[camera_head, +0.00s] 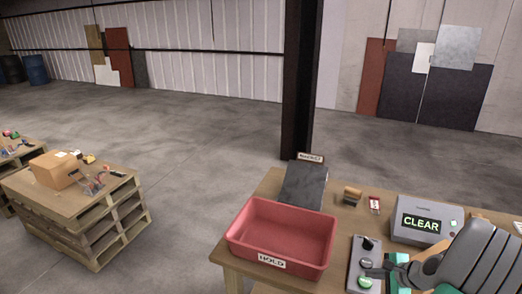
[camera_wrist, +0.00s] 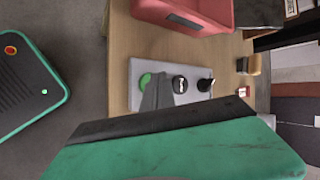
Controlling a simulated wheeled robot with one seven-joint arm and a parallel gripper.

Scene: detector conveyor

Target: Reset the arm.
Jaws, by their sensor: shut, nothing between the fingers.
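My gripper (camera_head: 372,273) is at the lower right of the head view, low over the grey control panel (camera_head: 354,262) near the table's front edge. In the wrist view its dark fingers (camera_wrist: 158,80) are together and empty, beside the green button (camera_wrist: 145,80). I cannot tell whether they touch the panel. My arm reaches in from the lower right of the head view, bent over the table. The panel also carries a black-and-white knob (camera_wrist: 180,84) and a black knob (camera_wrist: 205,85).
A red bin marked HOLD (camera_head: 277,261) stands left of the panel. Behind it is a dark chute (camera_head: 303,185). A grey detector box reading CLEAR (camera_head: 421,222) stands behind my arm. A brown block (camera_head: 352,195) and a small red-and-white item (camera_head: 374,204) lie between them. Loaded pallets (camera_head: 85,215) are at left.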

